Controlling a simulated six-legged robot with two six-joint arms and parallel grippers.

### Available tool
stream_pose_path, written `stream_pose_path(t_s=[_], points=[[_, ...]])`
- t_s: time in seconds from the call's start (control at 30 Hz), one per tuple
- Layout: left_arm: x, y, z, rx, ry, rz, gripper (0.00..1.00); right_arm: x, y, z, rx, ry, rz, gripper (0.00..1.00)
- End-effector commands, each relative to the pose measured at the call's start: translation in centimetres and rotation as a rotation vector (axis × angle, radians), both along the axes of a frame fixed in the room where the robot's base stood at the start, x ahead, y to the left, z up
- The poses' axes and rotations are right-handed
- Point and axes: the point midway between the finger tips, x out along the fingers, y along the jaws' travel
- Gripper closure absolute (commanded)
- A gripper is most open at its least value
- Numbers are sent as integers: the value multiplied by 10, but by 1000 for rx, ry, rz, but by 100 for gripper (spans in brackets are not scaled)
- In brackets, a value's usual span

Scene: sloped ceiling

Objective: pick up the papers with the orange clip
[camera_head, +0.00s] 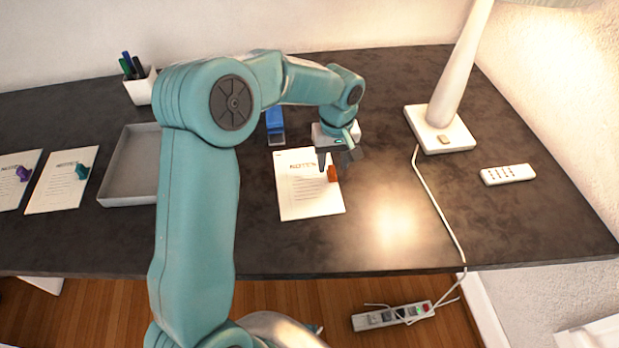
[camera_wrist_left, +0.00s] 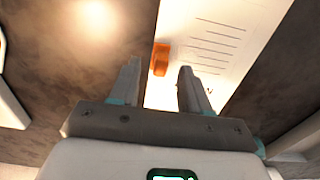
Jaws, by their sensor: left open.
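The papers with the orange clip (camera_head: 308,198) lie flat on the dark desk, near the middle of the head view. The orange clip (camera_head: 332,173) sits on their right edge. My left gripper (camera_head: 337,165) is above the papers' upper right part, close to the clip, pointing down. In the left wrist view the papers (camera_wrist_left: 222,45) run from between the jaws to the upper right. The orange clip (camera_wrist_left: 160,59) shows just beyond and between the open fingertips (camera_wrist_left: 158,72). Nothing is between the fingers that I can see held. My right gripper is not in view.
Papers with a teal clip (camera_head: 58,185) and papers with a purple clip (camera_head: 14,178) lie at left, beside a grey tray (camera_head: 122,192). A blue stapler-like object (camera_head: 275,125), pen cup (camera_head: 140,88), lamp base (camera_head: 440,130) and remote (camera_head: 508,174) stand around.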

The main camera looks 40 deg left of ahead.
Motion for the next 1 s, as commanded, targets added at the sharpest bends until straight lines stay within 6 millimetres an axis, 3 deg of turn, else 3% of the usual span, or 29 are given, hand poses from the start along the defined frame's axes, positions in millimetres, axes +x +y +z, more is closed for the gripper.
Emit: stream_pose_path(t_s=[0.13, 0.4, 0.57, 1.0], points=[[1, 1, -20, 0, 0, 3, 53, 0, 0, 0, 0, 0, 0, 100], [2, 1, -24, 0, -1, 2, 53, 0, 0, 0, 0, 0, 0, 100], [2, 1, -23, 0, -1, 2, 100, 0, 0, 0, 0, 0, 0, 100], [2, 1, -16, 0, -4, 2, 100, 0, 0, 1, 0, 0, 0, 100]])
